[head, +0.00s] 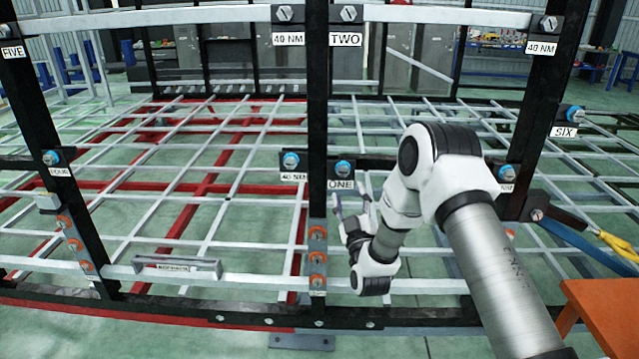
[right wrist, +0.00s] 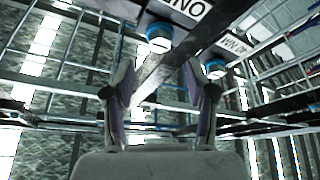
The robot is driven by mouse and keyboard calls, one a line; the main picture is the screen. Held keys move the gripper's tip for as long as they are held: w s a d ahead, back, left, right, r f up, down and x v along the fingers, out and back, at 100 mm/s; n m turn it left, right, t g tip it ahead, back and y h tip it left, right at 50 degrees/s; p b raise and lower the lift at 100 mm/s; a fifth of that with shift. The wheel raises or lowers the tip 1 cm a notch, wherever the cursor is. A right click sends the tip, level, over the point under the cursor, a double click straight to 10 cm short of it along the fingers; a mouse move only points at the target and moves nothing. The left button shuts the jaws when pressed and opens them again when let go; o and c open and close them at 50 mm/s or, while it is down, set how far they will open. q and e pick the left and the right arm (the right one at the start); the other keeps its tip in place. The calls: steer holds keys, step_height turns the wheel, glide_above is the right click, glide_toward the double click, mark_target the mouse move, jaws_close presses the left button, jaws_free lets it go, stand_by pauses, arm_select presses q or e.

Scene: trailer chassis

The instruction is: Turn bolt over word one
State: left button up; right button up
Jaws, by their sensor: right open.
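The bolt over the word ONE (head: 343,167) has a blue ring and sits on a black plate on the middle post. The ONE label (head: 340,185) is just below it. In the right wrist view, which is upside down, that blue-ringed bolt (right wrist: 160,38) shows beside the partly cut-off ONE label (right wrist: 188,8). My right gripper (head: 352,207) is just below the label in the head view. In the right wrist view its two fingers (right wrist: 165,88) stand apart, with nothing held between them, and the bolt lies beyond the tips. My left gripper is not in view.
Another blue-ringed bolt (head: 291,160) over a 40 NM label is close on the left. Orange-ringed bolts (head: 317,257) run down the same post below. The black post (head: 318,100) and white grid bars surround the area. An orange surface (head: 605,312) is at lower right.

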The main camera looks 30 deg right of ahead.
mark_target(344, 174)
steer(key=p+x, duration=0.2)
steer(key=x, duration=0.5)
steer(key=shift+a, duration=0.1)
steer(key=shift+w+d+f, duration=0.15)
steer(key=shift+w+d, duration=0.05)
steer(key=shift+d, duration=0.05)
steer(key=shift+a, duration=0.1)
jaws_close()
